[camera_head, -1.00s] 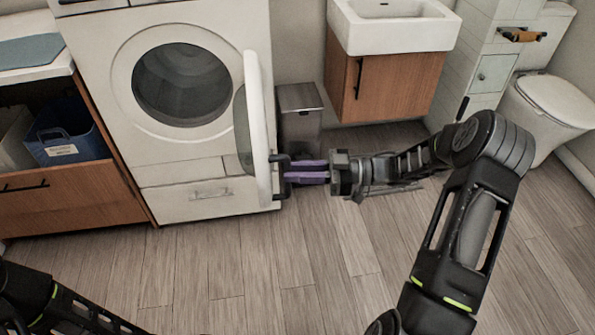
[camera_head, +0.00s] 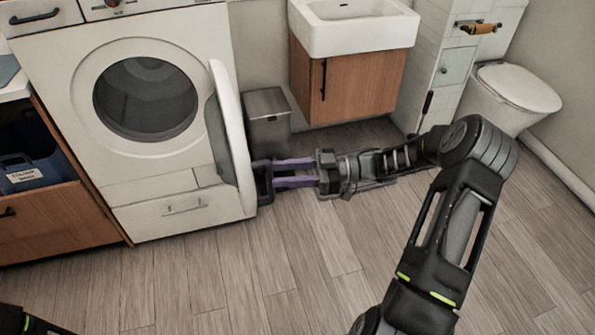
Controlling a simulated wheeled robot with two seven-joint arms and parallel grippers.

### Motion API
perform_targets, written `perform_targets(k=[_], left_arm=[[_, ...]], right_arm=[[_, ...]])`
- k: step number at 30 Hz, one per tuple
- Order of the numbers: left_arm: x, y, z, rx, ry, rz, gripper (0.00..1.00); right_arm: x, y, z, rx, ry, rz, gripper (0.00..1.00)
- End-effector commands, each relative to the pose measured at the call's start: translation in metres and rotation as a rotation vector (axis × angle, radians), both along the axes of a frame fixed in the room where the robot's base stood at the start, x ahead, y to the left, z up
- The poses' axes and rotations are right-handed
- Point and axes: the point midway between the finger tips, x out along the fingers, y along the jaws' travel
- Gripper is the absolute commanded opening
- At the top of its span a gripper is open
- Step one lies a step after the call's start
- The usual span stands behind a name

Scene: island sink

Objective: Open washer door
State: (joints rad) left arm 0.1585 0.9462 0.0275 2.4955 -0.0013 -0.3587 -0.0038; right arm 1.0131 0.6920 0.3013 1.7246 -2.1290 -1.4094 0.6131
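The white washer (camera_head: 150,218) stands at the left with its dark round drum opening (camera_head: 147,98) uncovered. Its round door (camera_head: 238,150) stands swung out at the washer's right side, seen nearly edge-on. My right gripper (camera_head: 262,180) is low at the right of the door, pointing left. Its two purple fingers are apart with nothing visible between them. Its black tips are close to the door's lower rim; I cannot tell whether they touch. Only a piece of my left arm shows at the bottom left corner; its gripper is out of view.
A grey bin (camera_head: 268,122) stands behind the door, between the washer and the sink cabinet (camera_head: 360,85). A white toilet (camera_head: 510,95) stands at the right. A wooden cabinet with a blue basket (camera_head: 35,178) is at the left. The wooden floor in front is clear.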

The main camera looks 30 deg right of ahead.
Motion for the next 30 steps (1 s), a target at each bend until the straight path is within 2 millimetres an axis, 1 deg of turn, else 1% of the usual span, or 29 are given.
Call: perform_targets(k=[1,3,9,30], left_arm=[[0.0,0.0,0.001,0.0,0.0,0.0,0.36],[0.0,0.0,0.003,0.0,0.0,0.0,0.36],[0.0,0.0,0.004,0.0,0.0,0.0,0.36],[0.0,0.0,0.004,0.0,0.0,0.0,0.36]], right_arm=[[-0.004,-0.009,0.0,0.0,0.0,-0.006,0.38],[-0.007,-0.017,0.001,0.0,-0.001,-0.005,0.38],[-0.015,-0.031,0.0,-0.002,-0.001,-0.001,0.38],[-0.015,-0.034,-0.002,-0.021,-0.02,-0.006,0.38]])
